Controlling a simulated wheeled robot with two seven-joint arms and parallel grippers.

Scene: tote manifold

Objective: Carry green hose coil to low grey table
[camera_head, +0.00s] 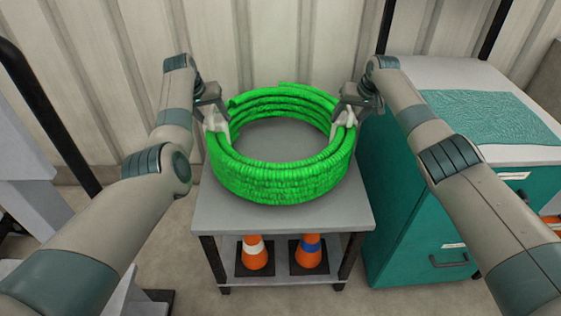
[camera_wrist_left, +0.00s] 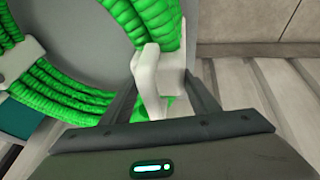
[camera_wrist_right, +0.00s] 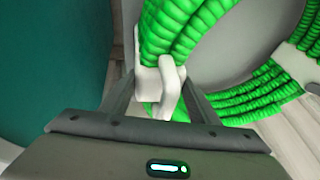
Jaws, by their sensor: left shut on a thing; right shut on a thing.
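The green hose coil (camera_head: 285,180) is a thick ring of ribbed hose at the low grey table (camera_head: 230,212), over its top. I cannot tell whether it rests on the top or hangs just above it. White pieces clasp it on its left and right sides. My left gripper (camera_head: 215,118) is shut on the left white piece; in the left wrist view the fingers (camera_wrist_left: 158,95) close around it. My right gripper (camera_head: 348,112) is shut on the right white piece, and the right wrist view shows the same (camera_wrist_right: 165,95).
Two orange traffic cones (camera_head: 255,255) stand on the table's lower shelf, one white-banded and one blue-banded. A teal cabinet (camera_head: 410,220) with a patterned teal mat (camera_head: 490,115) stands close on the right. A ribbed wall (camera_head: 280,40) is behind.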

